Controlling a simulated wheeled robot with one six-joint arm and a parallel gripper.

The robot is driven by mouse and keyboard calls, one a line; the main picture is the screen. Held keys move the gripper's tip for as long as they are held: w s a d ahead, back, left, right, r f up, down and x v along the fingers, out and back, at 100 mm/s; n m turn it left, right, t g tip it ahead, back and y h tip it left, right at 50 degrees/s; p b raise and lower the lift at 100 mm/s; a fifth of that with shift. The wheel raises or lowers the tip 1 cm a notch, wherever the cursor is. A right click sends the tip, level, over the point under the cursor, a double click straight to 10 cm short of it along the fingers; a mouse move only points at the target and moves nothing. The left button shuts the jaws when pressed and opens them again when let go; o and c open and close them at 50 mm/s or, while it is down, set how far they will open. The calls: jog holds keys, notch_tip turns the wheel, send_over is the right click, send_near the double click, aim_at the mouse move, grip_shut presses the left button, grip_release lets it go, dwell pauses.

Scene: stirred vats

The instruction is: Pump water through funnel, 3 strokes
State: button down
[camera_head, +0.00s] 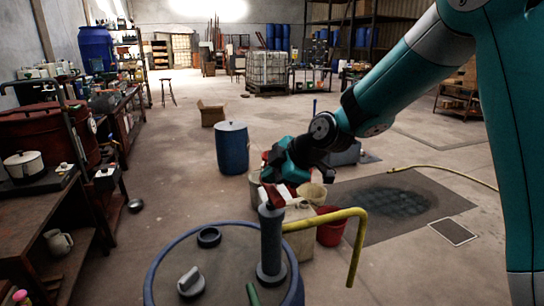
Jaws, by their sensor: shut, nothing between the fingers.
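A dark grey hand pump (271,243) stands upright on the lid of a blue-rimmed drum (215,262) at the bottom middle. A yellow spout (345,213) runs right from the pump and bends down at its outer end. My gripper (279,190) is shut and empty, over the top of the pump; I cannot tell whether it touches it. A cream canister (301,222) stands behind the pump, partly hidden. A pale cup-like shape (313,193), perhaps the funnel, shows above the canister. No water is visible.
A red bucket (330,228) stands right of the canister. A blue drum (232,148) and a cardboard box (211,114) stand farther back. A cluttered workbench (50,215) lines the left. A dark floor mat (400,203) lies to the right.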

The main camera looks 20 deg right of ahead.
jog(key=shift+r+p, duration=1.65)
jog(key=shift+r, duration=1.55)
notch_tip(320, 180, up, 6)
jog(key=p, duration=0.3)
send_over(271, 186)
jog(key=shift+s, duration=0.1)
